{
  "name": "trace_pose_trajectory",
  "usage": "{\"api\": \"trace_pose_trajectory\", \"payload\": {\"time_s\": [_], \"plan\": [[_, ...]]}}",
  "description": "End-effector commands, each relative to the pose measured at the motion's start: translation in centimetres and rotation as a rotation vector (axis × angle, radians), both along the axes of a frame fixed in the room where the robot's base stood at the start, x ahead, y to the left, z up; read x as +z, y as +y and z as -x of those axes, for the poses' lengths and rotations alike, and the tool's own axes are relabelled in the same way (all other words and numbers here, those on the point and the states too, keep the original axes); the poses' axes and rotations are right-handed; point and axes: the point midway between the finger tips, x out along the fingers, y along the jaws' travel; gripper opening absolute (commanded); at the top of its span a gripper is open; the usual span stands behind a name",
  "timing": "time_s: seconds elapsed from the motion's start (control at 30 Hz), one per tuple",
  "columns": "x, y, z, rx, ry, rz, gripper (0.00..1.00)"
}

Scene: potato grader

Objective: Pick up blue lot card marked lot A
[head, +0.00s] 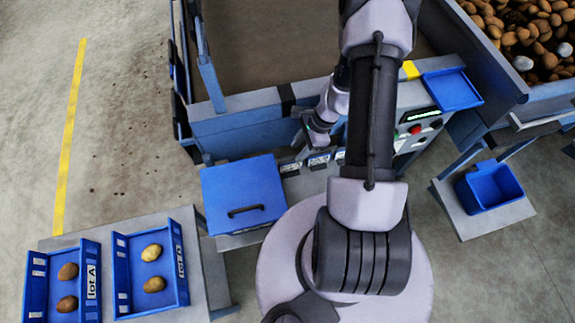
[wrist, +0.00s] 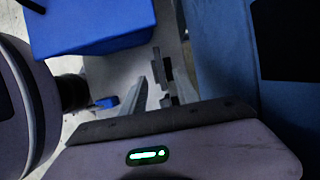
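In the head view a row of small pale and blue card-like pieces (head: 319,160) sits on the ledge at the front of the grader, too small to read. My gripper (head: 304,139) is just above that ledge, partly hidden by my own wrist. In the wrist view my gripper (wrist: 160,88) shows two grey fingers apart, with nothing seen between them. Beyond the fingers is a pale surface with dark slotted pieces (wrist: 163,67). A small blue piece (wrist: 106,102) lies left of the fingers.
A blue lidded box (head: 243,190) with a black handle stands left of the ledge. Two blue trays, the left one (head: 38,293) and the right one (head: 120,274), hold potatoes and bear lot A labels. A control panel (head: 415,130) and blue bin (head: 490,187) are at right.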

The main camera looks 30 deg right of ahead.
Motion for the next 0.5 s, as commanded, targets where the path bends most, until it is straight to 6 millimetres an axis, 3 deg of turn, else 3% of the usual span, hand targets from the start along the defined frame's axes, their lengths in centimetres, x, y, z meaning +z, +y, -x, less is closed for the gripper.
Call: {"api": "trace_pose_trajectory", "payload": {"time_s": [0.03,0.1,0.27,0.5], "plan": [[-2.0,0.6,-0.1,0.002,0.002,-0.001,0.36],[-3.5,1.2,-0.3,0.002,0.001,0.000,0.36],[-5.2,2.0,-0.6,0.002,-0.001,0.000,0.36],[-9.6,3.4,-0.7,0.002,0.000,0.000,0.36]]}}
